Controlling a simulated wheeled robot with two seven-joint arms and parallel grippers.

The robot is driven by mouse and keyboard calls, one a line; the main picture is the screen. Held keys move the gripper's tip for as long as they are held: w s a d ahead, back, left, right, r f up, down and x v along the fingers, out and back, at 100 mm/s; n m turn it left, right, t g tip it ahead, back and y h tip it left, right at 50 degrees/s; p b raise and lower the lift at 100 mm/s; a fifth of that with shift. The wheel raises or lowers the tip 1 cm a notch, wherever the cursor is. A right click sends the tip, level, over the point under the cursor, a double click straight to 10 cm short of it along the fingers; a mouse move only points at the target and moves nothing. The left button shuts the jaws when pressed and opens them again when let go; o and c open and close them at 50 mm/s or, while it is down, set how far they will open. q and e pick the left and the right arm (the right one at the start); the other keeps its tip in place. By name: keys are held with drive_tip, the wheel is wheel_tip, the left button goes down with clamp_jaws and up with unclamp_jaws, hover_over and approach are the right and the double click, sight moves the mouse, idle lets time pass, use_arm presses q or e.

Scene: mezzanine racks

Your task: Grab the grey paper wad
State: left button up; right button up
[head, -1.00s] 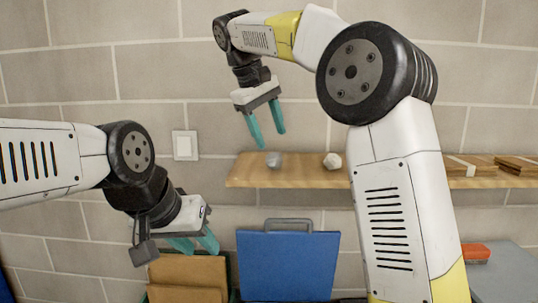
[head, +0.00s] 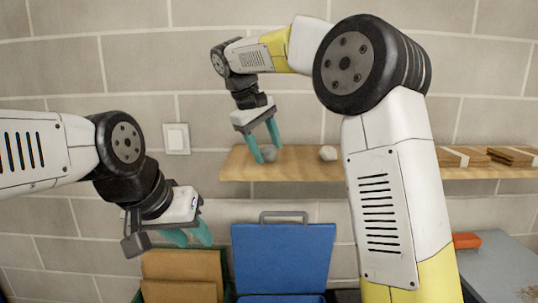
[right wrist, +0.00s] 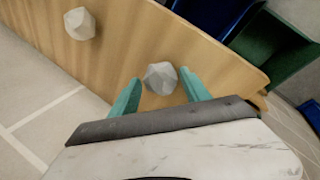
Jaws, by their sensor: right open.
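The grey paper wad (head: 268,154) lies on the wooden shelf (head: 300,171) near its left end. It also shows in the right wrist view (right wrist: 161,78), between the fingertips and touching neither as far as I can tell. My right gripper (head: 267,154) is open, pointing down at the wad, with a teal finger on each side of it; it also shows in the right wrist view (right wrist: 157,85). My left gripper (head: 190,240) hangs lower left, below the shelf, with its teal fingers apart and nothing between them.
A paler, whitish wad (head: 328,153) lies on the shelf to the right; it shows in the right wrist view (right wrist: 79,23). Brown flat stacks (head: 460,157) lie further right. Below are a blue lidded case (head: 283,262), brown folders (head: 182,268) and a red item (head: 467,240).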

drive_tip(key=c, duration=1.1)
drive_tip(key=shift+r, duration=0.1)
